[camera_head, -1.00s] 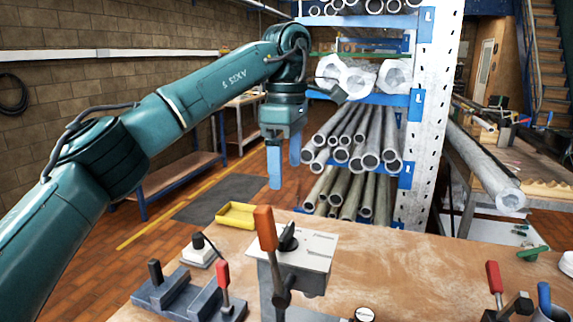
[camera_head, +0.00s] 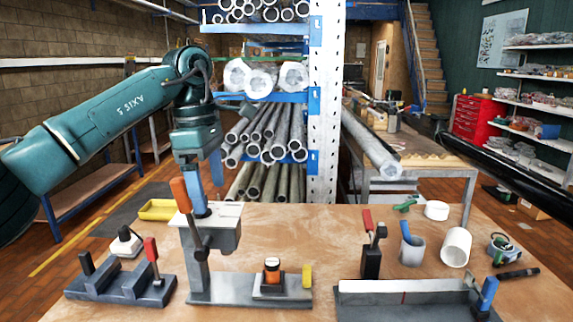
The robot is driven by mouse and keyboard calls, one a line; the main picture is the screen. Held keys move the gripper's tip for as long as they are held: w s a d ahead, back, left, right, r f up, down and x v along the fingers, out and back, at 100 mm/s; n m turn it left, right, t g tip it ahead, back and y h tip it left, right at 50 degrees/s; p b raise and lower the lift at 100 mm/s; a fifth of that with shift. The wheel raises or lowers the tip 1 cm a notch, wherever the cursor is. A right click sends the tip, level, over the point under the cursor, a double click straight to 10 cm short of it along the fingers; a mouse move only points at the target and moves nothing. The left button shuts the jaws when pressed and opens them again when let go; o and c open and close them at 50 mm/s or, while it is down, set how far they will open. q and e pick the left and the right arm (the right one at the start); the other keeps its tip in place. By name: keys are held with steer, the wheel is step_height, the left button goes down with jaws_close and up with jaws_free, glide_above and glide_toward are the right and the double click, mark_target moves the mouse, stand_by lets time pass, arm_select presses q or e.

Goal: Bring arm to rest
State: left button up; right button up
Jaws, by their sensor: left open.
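My left arm (camera_head: 130,107) is teal and reaches in from the left. Its elbow-like bend is high, and the gripper hangs straight down from it. My left gripper (camera_head: 209,190) has two blue fingers spread apart with nothing between them. The nearer fingertip appears over the grey clamp block (camera_head: 222,232) with the white top, just right of the orange-handled lever (camera_head: 182,196). I cannot tell whether the fingertip touches the block. My right gripper is not in view.
A pipe rack (camera_head: 325,110) stands behind. The bench middle is fairly clear.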

arm_select(q)
steer(key=s+d+f+g+h, duration=0.15)
steer(key=d+f+h, duration=0.25)
steer(key=d+f, duration=0.6)
steer(key=s+d+f+n+h, duration=0.4)
steer(key=s+d+n+h, duration=0.4)
steer(key=d+n+h, duration=0.6)
steer(key=a+f+n+t+y, duration=0.4)
steer(key=a+f+n+t, duration=0.4)
steer(key=n, duration=0.5)
steer(key=a+f+n+t+y, duration=0.4)
steer(key=a+f+n+t, duration=0.15)
steer(key=n+t, duration=0.6)
steer(key=s+a+f+n+g+y, duration=0.3)
steer(key=s+a+f+n+y, duration=0.1)
steer(key=s+a+f+n, duration=0.2)
steer(key=s+a+f+n+g+y, duration=0.4)
steer(key=s+a+f+n, duration=0.2)
steer(key=s+f, duration=0.3)
step_height(320, 180, down, 2)
steer(key=shift+f+n, duration=0.2)
steer(key=shift+n, duration=0.45)
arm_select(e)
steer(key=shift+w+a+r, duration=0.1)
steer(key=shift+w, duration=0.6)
